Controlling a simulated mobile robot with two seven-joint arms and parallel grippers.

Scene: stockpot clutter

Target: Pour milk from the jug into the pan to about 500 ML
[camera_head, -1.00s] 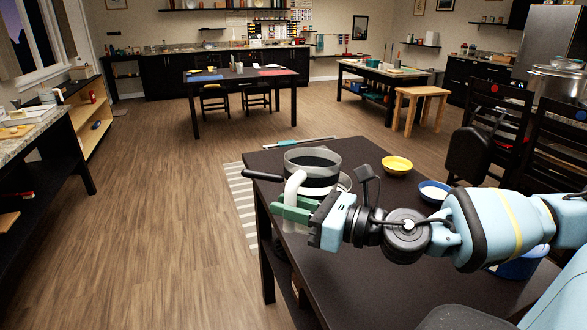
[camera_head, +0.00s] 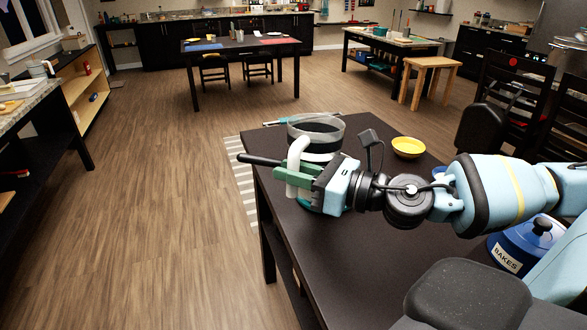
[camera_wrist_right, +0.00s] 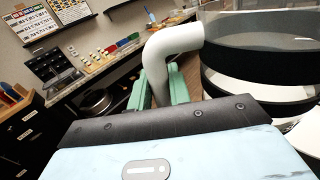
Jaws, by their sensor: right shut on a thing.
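The jug (camera_head: 326,127), clear glass with a dark band and a white handle (camera_head: 297,152), is near the far left corner of the dark table. My right gripper (camera_head: 292,178), with green fingers, is shut on this handle. The handle (camera_wrist_right: 165,58) and the jug's side (camera_wrist_right: 260,62) also show in the right wrist view. The jug looks about upright. I cannot tell the milk level or whether any flows. My left gripper is not in view.
On the table (camera_head: 320,265) stand a yellow bowl (camera_head: 408,147), right of the jug, and a blue canister (camera_head: 520,245) marked BAKES at the right. Black chairs (camera_head: 510,95) stand beyond on the right. The floor left of the table is clear.

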